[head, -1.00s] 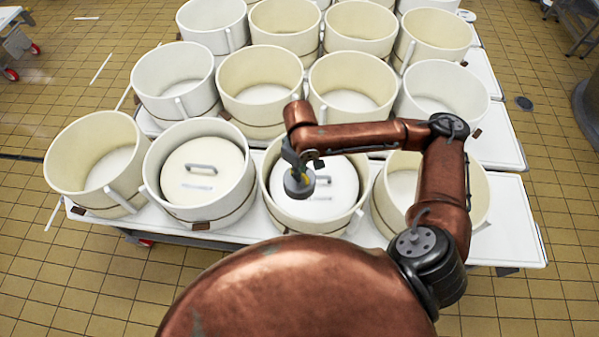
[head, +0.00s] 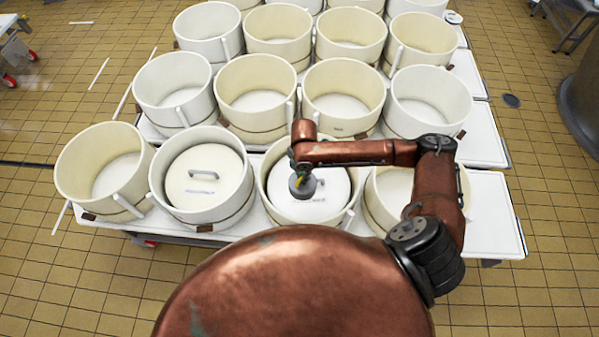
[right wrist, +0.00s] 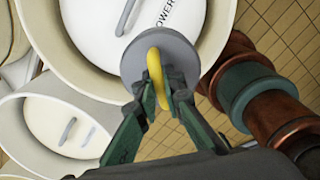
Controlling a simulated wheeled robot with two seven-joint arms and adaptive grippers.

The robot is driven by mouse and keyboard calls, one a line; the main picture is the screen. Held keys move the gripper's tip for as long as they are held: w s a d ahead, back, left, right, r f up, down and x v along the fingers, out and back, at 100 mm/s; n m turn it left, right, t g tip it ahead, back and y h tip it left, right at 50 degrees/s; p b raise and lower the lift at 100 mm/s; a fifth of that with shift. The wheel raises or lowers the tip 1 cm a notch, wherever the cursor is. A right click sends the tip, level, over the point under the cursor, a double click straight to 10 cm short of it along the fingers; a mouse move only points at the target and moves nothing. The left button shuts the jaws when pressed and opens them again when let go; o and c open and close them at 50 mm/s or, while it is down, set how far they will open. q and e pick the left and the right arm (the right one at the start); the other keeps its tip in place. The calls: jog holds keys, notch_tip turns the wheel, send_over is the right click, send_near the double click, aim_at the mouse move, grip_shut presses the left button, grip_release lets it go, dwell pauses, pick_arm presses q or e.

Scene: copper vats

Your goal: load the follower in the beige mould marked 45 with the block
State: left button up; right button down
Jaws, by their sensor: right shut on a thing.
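The block is a grey disc (head: 302,188) with a yellow handle (right wrist: 156,75). My right gripper (right wrist: 160,90) is shut on that handle and holds the block above a white follower (head: 328,196). The follower lies inside a beige mould (head: 275,212) in the front row, third from the left. In the right wrist view the follower (right wrist: 105,22) shows a bar handle and partly hidden print ending "OWER". The block covers part of the follower; I cannot tell whether they touch. No 45 mark is readable. My left gripper is not in view.
Another mould (head: 205,214) with a follower (head: 206,177) stands directly left. An open mould (head: 75,165) stands at the far left, and another is partly behind my right arm. Several empty moulds fill the rows behind. The white table (head: 498,215) is bare at the right.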

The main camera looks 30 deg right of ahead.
aim_at(309, 182)
jog(key=n, duration=0.1)
jog(key=n+p, duration=0.1)
jog(key=d+n+p, duration=0.1)
jog(key=n, duration=0.1)
jog(key=shift+s+d+f, duration=0.1)
jog(key=shift+s+f, duration=0.1)
jog(key=shift+f, duration=0.1)
jog(key=shift+s+d+f+n+p, duration=0.1)
jog(key=shift+d+f+n+p, duration=0.15)
jog(key=shift+n, duration=0.25)
jog(key=shift+s+d+f+n+p, duration=0.1)
jog(key=shift+f+n+p, duration=0.15)
jog(key=shift+n, duration=0.25)
notch_tip(309, 182, down, 5)
jog(key=b, duration=0.5)
jog(key=shift+f+b, duration=0.15)
jog(key=shift+b, duration=0.2)
notch_tip(309, 182, down, 10)
jog(key=b, duration=0.4)
jog(key=shift+f+b, duration=0.3)
jog(key=shift+f, duration=0.4)
dwell(0.8)
